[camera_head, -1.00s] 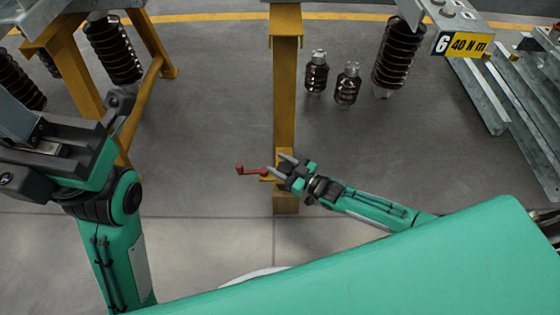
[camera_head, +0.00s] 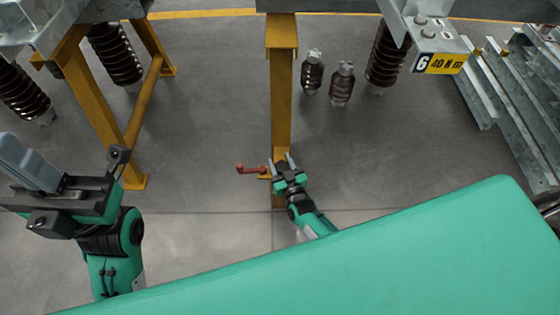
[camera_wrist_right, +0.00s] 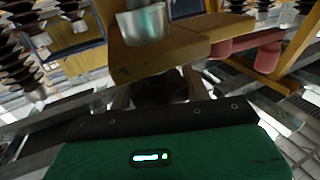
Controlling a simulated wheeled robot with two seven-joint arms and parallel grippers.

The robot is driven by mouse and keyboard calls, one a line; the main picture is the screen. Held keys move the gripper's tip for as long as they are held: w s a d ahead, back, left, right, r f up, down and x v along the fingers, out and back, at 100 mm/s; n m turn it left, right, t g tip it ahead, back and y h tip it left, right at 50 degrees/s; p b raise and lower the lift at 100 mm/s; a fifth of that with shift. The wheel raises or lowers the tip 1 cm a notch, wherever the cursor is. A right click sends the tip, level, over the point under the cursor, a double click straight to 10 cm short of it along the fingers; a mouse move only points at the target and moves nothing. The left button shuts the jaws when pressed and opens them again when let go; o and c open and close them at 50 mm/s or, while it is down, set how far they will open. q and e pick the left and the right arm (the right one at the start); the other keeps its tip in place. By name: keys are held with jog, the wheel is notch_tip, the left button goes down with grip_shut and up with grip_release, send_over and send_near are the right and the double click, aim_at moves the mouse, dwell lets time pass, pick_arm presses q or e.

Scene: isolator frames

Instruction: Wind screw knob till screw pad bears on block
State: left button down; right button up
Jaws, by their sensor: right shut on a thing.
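My right gripper (camera_head: 282,163) is at the lower end of the yellow post, beside a red crank handle (camera_head: 249,169). In the right wrist view its fingers (camera_wrist_right: 165,97) close around a dark, shadowed part under a yellow bracket (camera_wrist_right: 162,62), which I take to be the screw knob (camera_wrist_right: 163,88). A short silver cylinder (camera_wrist_right: 143,24) stands on that bracket; I cannot tell whether it is the block. The screw pad cannot be made out. The red crank (camera_wrist_right: 250,46) is right of the bracket. My left gripper (camera_head: 40,175) is at the left, away from the post; its fingers are unclear.
The yellow post (camera_head: 281,95) rises in front of me. Two small brown insulators (camera_head: 341,84) stand on the floor to its right. A yellow trestle (camera_head: 97,110) stands left, and galvanised beams (camera_head: 500,75) lie right. The grey floor between post and trestle is clear.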

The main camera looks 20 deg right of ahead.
dwell(0.5)
jog(key=o, duration=1)
jog(key=shift+c, duration=0.2)
